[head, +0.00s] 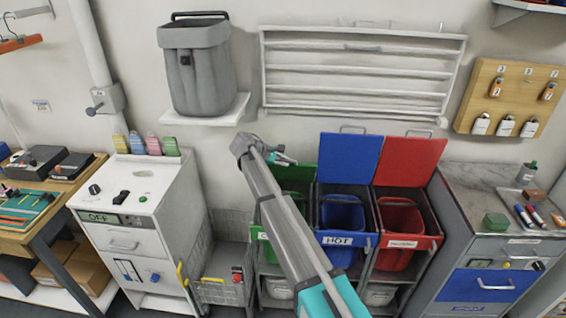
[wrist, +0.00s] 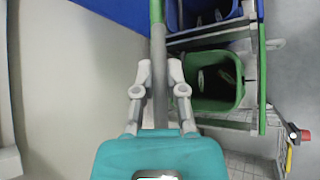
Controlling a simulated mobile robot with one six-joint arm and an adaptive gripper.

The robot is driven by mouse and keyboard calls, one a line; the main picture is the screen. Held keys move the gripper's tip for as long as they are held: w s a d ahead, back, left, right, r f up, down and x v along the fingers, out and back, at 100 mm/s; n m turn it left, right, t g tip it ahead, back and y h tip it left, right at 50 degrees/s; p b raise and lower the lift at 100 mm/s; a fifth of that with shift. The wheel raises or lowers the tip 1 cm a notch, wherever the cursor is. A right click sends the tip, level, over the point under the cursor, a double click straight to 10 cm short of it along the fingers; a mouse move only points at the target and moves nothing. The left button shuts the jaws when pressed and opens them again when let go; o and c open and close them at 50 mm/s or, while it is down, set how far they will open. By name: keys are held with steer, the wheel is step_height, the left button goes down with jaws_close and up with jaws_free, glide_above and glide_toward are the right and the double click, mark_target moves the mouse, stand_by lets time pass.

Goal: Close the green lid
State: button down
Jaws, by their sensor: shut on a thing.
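The green lid (head: 303,178) stands raised at the back of the left bin in a row of three, mostly hidden behind my arm. In the wrist view the lid (wrist: 157,12) is seen nearly edge-on, with a grey bar-like handle (wrist: 159,85) along it. My gripper (wrist: 160,68) has a finger on each side of this handle and is shut on it. In the head view my gripper (head: 283,159) is at the top of the lid. The open green bin (wrist: 217,80) shows beside the gripper in the wrist view; the head view shows only part of it.
The blue lid (head: 350,158) and red lid (head: 409,161) stand raised to the right, over open blue (head: 342,215) and red bins (head: 402,232). A wire basket (head: 222,292) is to the left. A grey container (head: 197,68) sits on a wall shelf above.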

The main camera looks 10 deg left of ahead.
steer(key=c, duration=0.7)
jaws_free()
steer(key=shift+w, duration=0.1)
steer(key=shift+a+r, duration=0.1)
steer(key=shift+w+r+p+v, duration=0.1)
steer(key=shift+p+v, duration=1.55)
steer(key=shift+v, duration=0.95)
steer(key=shift+w+r+p+v, duration=0.1)
steer(key=shift+p+v, duration=1.55)
steer(key=shift+v, duration=1)
steer(key=shift+w+r+p+v, duration=0.1)
steer(key=shift+p+v, duration=1.55)
steer(key=shift+v, duration=0.95)
steer(key=shift+f, duration=0.1)
